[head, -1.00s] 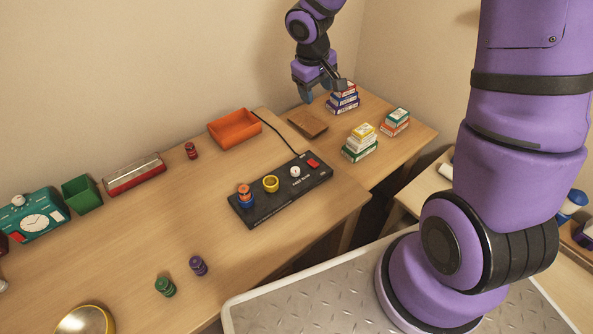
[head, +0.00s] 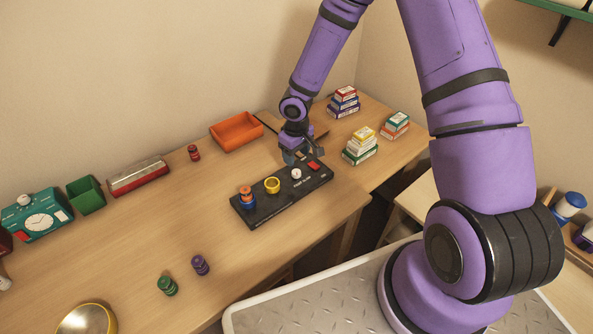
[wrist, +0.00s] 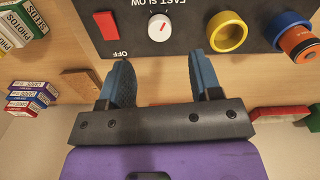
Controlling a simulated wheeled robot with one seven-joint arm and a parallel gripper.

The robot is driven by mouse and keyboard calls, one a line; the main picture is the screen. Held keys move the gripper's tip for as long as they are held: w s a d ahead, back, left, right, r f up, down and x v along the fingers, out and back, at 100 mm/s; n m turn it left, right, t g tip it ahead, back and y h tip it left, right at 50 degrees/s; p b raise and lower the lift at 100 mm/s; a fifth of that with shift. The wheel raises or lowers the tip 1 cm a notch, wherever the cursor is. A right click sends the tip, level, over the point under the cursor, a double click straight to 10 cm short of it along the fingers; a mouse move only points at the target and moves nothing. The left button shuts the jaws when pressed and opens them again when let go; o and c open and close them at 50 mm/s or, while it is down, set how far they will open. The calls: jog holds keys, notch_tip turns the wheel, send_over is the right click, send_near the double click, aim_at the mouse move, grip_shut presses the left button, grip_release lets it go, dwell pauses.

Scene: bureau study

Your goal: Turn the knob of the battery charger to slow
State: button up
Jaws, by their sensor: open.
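The battery charger (head: 262,212) is a long black box on the desk, also seen at the top of the wrist view (wrist: 185,47). Its white knob (head: 296,174) lies near the red switch (head: 314,166). A yellow ring (head: 272,185) and a blue ring (head: 249,203) holding an orange battery (head: 246,192) sit further along. My gripper (wrist: 163,80) is open and empty, its blue fingers apart from the knob, just behind the charger.
An orange tray (head: 236,132) is behind the charger. Stacked boxes (head: 361,147) stand to the right, and a brown board (wrist: 84,84) lies near my gripper. Green (head: 167,286) and purple (head: 200,265) batteries stand in front.

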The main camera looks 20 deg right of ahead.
aim_at(296, 171)
notch_tip(296, 171, down, 8)
jog(key=shift+r, duration=0.2)
jog(key=c, duration=0.9)
